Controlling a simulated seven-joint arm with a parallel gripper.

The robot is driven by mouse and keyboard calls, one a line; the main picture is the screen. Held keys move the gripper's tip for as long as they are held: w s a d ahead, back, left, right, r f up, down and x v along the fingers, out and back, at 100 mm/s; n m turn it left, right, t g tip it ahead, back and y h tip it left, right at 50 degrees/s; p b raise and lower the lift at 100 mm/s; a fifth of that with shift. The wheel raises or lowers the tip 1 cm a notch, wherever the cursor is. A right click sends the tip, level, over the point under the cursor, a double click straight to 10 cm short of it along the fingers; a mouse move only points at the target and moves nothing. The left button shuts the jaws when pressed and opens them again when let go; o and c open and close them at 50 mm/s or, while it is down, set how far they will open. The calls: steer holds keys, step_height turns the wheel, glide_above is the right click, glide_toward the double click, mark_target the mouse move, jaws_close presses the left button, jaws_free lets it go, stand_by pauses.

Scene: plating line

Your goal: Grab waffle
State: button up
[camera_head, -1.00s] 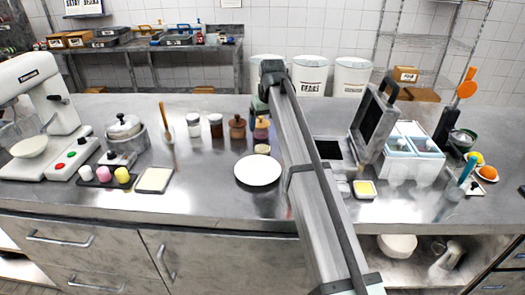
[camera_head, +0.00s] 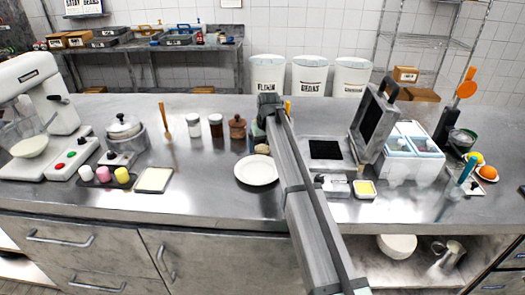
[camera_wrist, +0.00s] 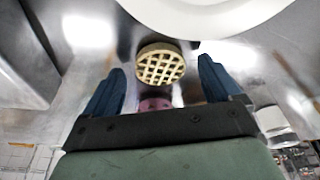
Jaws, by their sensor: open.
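The waffle (camera_wrist: 160,65) is a small round golden disc with a grid pattern, lying on the steel counter beside the white plate (camera_wrist: 205,15). In the head view the waffle (camera_head: 262,149) shows just behind the plate (camera_head: 257,170), close to my arm. My gripper (camera_wrist: 160,85) is open. In the wrist view its two blue fingers stand apart, one on each side of the waffle's line, with nothing held between them. In the head view the fingers are mostly hidden by my arm.
A waffle iron (camera_head: 372,125) stands open on the right, near a white cooler-like container (camera_head: 413,155). Jars (camera_head: 215,125) and a brown pot (camera_head: 237,127) stand left of my arm. A pinkish jar (camera_wrist: 155,104) shows between the fingers.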

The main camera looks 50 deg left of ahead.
steer(key=shift+a+f, duration=0.1)
steer(key=shift+f, duration=0.3)
steer(key=shift+c, duration=0.4)
steer(key=c, duration=0.7)
steer(key=shift+r, duration=0.1)
steer(key=shift+c, duration=0.2)
